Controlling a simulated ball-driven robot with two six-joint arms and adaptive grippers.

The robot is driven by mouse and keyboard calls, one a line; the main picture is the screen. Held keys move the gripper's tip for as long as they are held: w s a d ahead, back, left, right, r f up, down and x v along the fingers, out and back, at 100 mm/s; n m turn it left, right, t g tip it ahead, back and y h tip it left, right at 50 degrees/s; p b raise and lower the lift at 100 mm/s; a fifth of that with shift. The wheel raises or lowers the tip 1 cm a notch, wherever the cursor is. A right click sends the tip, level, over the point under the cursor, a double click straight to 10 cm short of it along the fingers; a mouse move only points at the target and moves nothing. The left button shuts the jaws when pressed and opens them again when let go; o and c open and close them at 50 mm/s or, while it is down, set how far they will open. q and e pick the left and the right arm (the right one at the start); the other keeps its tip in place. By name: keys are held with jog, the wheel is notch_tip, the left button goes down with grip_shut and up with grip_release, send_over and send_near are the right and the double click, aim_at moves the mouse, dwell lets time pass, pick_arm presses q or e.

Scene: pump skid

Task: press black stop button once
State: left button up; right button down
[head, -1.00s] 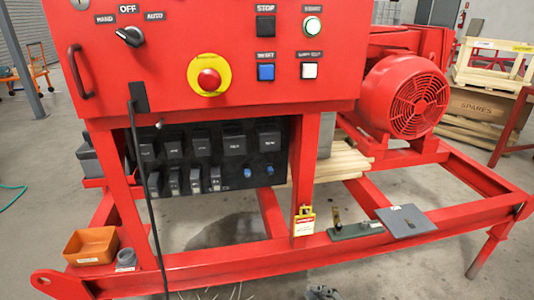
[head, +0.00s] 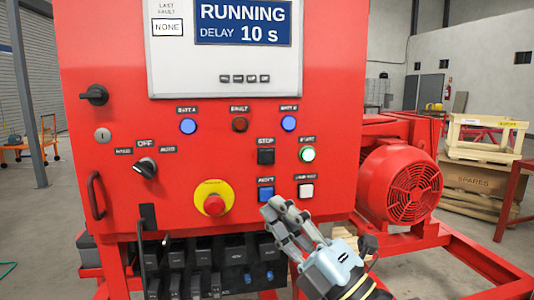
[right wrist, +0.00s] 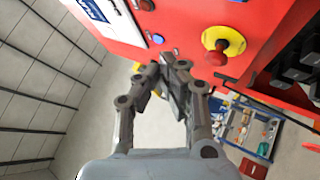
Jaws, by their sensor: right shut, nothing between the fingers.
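The black stop button (head: 265,157) sits on the red panel (head: 330,90) under a STOP label, left of the lit green start button (head: 307,154). A blue button (head: 266,194) is just below it. My right gripper (head: 273,208) is shut and empty, below the blue button in the head view and lower than the stop button. I cannot tell its gap to the panel. In the right wrist view its closed fingers (right wrist: 168,65) point toward the panel, and I cannot make out the stop button there. My left gripper is not in view.
A red emergency stop (head: 214,204) on a yellow ring is left of the gripper. A white button (head: 305,190) is close above and right of it. The screen (head: 245,22) reads RUNNING, DELAY 10 s. A red motor (head: 400,185) stands at the right.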

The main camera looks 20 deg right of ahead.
aim_at(267, 157)
jog(key=shift+y, duration=0.3)
notch_tip(267, 157, up, 4)
jog(key=shift+r+p, duration=0.25)
jog(key=shift+p, duration=0.6)
jog(key=shift+w+d+b, duration=0.3)
jog(key=shift+w+b, duration=0.1)
jog(key=shift+w, duration=1.05)
jog(key=shift+w+d+b, duration=0.35)
jog(key=shift+w, duration=1.05)
jog(key=shift+w+d+b, duration=0.3)
jog(key=shift+w+b, duration=0.1)
jog(key=shift+w, duration=1.05)
jog(key=shift+w+d, duration=0.1)
jog(key=shift+w, duration=0.3)
